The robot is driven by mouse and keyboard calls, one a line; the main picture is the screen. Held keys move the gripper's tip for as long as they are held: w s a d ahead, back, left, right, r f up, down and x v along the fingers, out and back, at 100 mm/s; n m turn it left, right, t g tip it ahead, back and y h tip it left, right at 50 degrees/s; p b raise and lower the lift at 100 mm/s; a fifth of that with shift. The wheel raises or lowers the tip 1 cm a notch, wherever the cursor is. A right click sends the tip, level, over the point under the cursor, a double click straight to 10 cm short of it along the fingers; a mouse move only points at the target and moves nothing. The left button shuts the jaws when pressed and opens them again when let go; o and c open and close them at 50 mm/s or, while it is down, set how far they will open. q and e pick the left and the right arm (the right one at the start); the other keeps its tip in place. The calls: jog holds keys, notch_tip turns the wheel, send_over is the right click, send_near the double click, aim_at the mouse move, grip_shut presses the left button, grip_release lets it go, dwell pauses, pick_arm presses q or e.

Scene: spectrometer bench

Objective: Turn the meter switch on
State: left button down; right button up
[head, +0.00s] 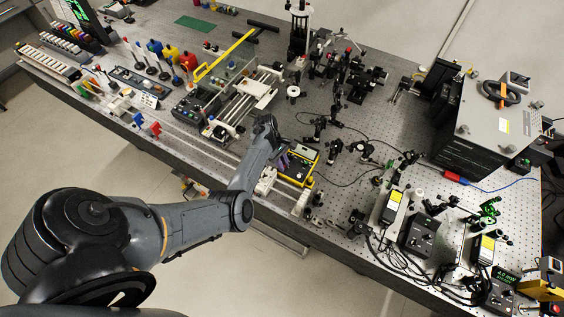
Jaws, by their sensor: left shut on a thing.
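The meter (307,157), a dark box with a yellow rim, lies on the bench near its front edge, in the middle of the head view. My left gripper (283,161) reaches in from the left, and its fingertips are at the meter's left part. The gripper is shut on what appears to be the meter switch. The switch itself is hidden by the fingers and too small to make out. My right gripper is not in view.
The perforated bench (405,115) is crowded. A rail stage (240,103) stands behind my left gripper, and optic mounts (318,128) stand close by the meter. A large dark instrument (480,125) stands at the right. Cables run over the bench right of the meter.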

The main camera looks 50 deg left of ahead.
pick_arm(q)
jog(key=m+g, duration=0.1)
jog(key=m, duration=0.1)
jog(key=shift+w+a+m, duration=0.1)
jog(key=shift+m, duration=0.3)
jog(key=shift+w+m+g, duration=0.15)
jog(key=shift+m+g, duration=0.75)
jog(key=shift+m, duration=1.1)
jog(key=c, duration=1)
grip_release()
jog(key=shift+c, duration=0.2)
jog(key=v, duration=1)
jog(key=shift+r, duration=0.4)
